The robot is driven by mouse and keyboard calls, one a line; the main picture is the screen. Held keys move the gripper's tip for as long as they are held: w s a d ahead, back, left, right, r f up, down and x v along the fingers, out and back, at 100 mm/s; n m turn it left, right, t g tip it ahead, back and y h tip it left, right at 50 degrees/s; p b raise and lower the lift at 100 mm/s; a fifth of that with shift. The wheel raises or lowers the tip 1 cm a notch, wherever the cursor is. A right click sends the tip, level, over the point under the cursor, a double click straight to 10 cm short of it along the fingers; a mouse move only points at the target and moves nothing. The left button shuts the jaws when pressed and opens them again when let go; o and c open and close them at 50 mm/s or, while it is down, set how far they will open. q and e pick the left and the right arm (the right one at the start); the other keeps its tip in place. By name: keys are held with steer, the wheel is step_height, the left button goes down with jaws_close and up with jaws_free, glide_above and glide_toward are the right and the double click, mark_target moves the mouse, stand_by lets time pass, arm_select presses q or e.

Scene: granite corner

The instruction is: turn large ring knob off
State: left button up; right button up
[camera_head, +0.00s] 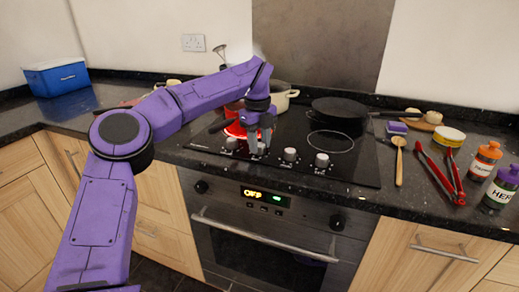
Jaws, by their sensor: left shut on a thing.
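The black glass hob (345,173) is set in the dark granite worktop. A red glowing ring (235,130) shows at its left, partly hidden behind my left gripper. Two silver knobs stand clear at the front, a middle one (290,154) and a right one (322,160). Another silver knob (231,143) shows left of the gripper. My left gripper (259,150) points down at the hob's front knob row, shut on what appears to be a knob, mostly hidden by its fingers. My right gripper is not in view.
A black frying pan (340,112) stands at the hob's back right, and a cream pot (283,98) behind my gripper. A wooden spoon (399,160), red tongs (440,175) and jars (485,160) lie or stand at right. An oven (265,228) is below.

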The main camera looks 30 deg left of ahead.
mark_target(259, 145)
arm_select(q)
steer(key=shift+d+n+b, duration=0.1)
steer(key=shift+n+b, duration=1.35)
steer(key=shift+n, duration=0.65)
steer(key=o, duration=1)
steer(key=shift+o, duration=0.2)
step_height(259, 145, up, 10)
steer(key=p, duration=0.3)
steer(key=shift+s+r+p, duration=0.2)
steer(key=shift+r+p, duration=0.05)
steer(key=shift+p, duration=0.05)
